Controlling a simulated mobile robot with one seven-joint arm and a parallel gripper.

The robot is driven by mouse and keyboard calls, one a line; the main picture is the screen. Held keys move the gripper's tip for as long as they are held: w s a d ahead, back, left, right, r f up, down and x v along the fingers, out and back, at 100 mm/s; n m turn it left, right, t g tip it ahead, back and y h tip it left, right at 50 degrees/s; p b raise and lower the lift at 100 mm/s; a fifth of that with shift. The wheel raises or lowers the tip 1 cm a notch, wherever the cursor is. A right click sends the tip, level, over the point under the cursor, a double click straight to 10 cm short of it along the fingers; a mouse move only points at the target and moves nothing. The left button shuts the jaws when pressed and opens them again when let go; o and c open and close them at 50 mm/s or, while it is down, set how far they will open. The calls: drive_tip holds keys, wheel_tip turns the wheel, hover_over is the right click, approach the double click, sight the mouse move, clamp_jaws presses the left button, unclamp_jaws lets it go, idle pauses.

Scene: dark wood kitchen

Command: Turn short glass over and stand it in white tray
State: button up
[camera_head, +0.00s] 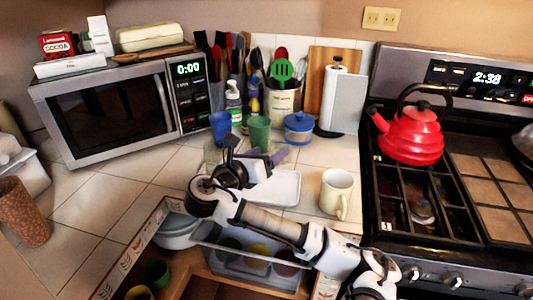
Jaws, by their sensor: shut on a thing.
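A short, clear, faintly greenish glass (212,155) shows at the left of my gripper (229,150), in front of the blue cup. My gripper is shut on it, above the tiled counter. The dark hand hides part of the glass, so I cannot tell which way its mouth faces or whether it touches the counter. The white tray (287,188) lies flat on the counter, right of my gripper and in front of the green cup. My arm covers part of its left side. The bare part of the tray that I see is empty.
A blue cup (220,127), a green cup (259,131) and a blue lidded jar (299,130) stand behind. A cream mug (336,193) stands right of the tray. An open drawer (205,272) with dishes lies below my arm. The microwave (112,112) is left; the stove (425,205) is right.

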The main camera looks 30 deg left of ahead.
drive_tip(key=shift+f+b, duration=2.5)
drive_tip(key=shift+f, duration=0.35)
drive_tip(key=o, duration=1.2)
drive_tip(key=shift+s, duration=0.1)
drive_tip(key=shift+s+a+r+p, duration=0.1)
drive_tip(key=shift+s+p, duration=0.3)
drive_tip(key=shift+s, duration=0.15)
drive_tip(key=shift+s+a+r+p, duration=0.1)
drive_tip(key=shift+s+p, duration=0.25)
drive_tip(key=shift+s, duration=0.2)
drive_tip(key=s, duration=0.3)
drive_tip(key=s+r+p, duration=0.1)
drive_tip(key=s, duration=0.3)
drive_tip(key=s+p, duration=0.1)
drive_tip(key=s, duration=0.3)
drive_tip(key=shift+s+a+r, duration=0.15)
drive_tip(key=shift+a+r, duration=0.05)
drive_tip(key=shift+a, duration=0.2)
